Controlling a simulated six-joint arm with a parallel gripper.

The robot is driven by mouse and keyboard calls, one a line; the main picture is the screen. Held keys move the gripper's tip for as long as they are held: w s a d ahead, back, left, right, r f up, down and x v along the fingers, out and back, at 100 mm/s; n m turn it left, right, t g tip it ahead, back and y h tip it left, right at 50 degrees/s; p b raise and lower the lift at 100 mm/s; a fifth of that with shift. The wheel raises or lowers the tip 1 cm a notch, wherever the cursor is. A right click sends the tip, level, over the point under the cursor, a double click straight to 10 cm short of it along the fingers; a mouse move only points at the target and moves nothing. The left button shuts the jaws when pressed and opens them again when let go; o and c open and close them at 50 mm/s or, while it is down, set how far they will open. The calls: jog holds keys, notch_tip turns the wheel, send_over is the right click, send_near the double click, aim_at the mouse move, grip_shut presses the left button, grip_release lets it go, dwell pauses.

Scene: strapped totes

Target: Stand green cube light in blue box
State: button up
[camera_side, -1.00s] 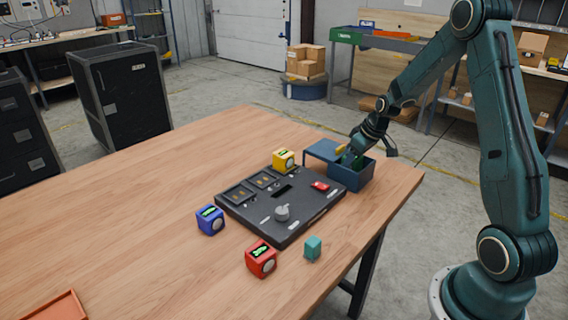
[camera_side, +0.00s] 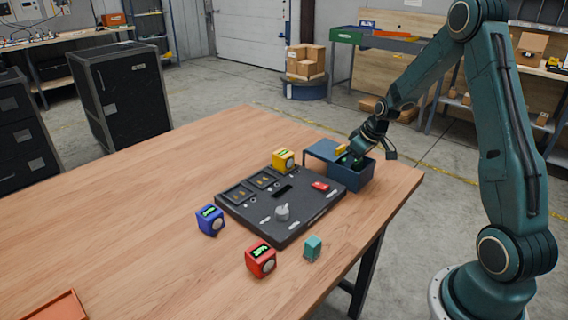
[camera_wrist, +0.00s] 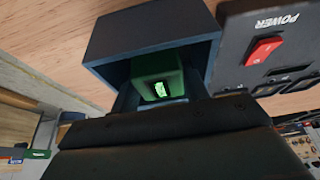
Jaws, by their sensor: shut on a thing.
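The blue box (camera_side: 350,179) stands at the far right of the table, with its lid open on the left side. My gripper (camera_side: 352,158) reaches down into the box opening. It is shut on the green cube light (camera_wrist: 158,75), which sits inside the box walls in the wrist view. A small lit display shows on the cube's face. The blue box also shows in the wrist view (camera_wrist: 140,32). The cube's lower part and the fingertips are mostly hidden, so I cannot tell whether the cube touches the box floor.
A dark panel (camera_side: 280,205) with a red switch (camera_side: 320,186) lies just left of the box. Yellow (camera_side: 284,160), blue (camera_side: 210,219) and red (camera_side: 261,260) cube lights and a teal block (camera_side: 313,247) stand around it. The left of the table is mostly clear.

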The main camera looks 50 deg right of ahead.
jog(key=shift+f, duration=0.55)
dwell(0.4)
jog(key=o, duration=1.3)
jog(key=shift+c, duration=0.3)
jog(key=shift+r, duration=0.85)
jog(key=shift+o, duration=1)
jog(key=shift+w+r, duration=0.1)
jog(key=shift+r, duration=3.5)
